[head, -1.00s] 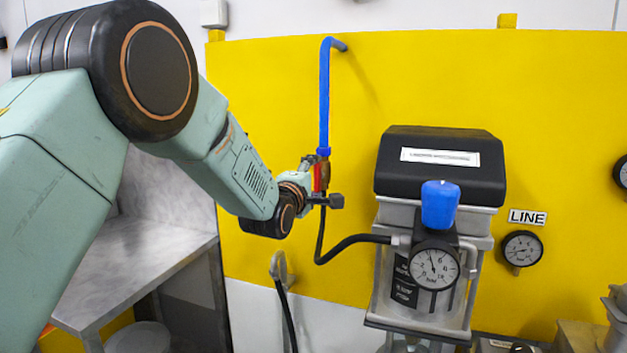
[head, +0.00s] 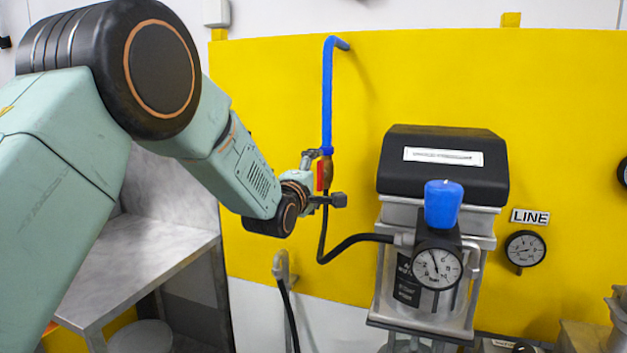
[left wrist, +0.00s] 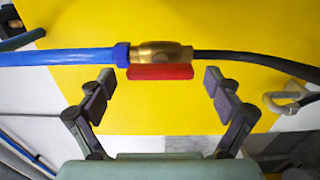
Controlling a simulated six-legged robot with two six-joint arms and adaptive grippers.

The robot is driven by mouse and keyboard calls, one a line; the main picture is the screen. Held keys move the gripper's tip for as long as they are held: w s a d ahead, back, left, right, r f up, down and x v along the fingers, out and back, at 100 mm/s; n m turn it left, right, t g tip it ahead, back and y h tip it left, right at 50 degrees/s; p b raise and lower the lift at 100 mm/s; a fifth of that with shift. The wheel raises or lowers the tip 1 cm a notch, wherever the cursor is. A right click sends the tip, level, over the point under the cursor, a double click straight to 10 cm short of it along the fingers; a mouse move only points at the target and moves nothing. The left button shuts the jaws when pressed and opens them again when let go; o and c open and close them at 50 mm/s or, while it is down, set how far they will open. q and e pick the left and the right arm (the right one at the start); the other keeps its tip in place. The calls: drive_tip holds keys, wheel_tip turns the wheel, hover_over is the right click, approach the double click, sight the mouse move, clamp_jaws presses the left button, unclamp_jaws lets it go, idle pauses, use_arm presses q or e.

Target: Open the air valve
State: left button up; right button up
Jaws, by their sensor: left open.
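The air valve is a brass body (left wrist: 160,54) with a red lever handle (left wrist: 160,72), joined to a blue pipe (head: 327,95) and a black hose (head: 352,243). In the left wrist view the red lever lies parallel to the pipe line. In the head view the lever (head: 320,176) shows as a small upright red strip. My left gripper (left wrist: 160,85) is open, with one finger on either side of the lever and a gap to each end. I cannot tell whether the fingers reach its depth. My right gripper is not in view.
A regulator unit with a blue knob (head: 443,204) and gauge (head: 436,267) stands right of the valve. A yellow panel (head: 270,90) is behind. A grey table (head: 150,255) is at left, and a hooked fitting (head: 283,264) hangs below the valve.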

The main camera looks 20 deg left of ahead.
use_arm(q)
drive_tip(key=s, duration=1.2)
drive_tip(key=shift+a, duration=0.2)
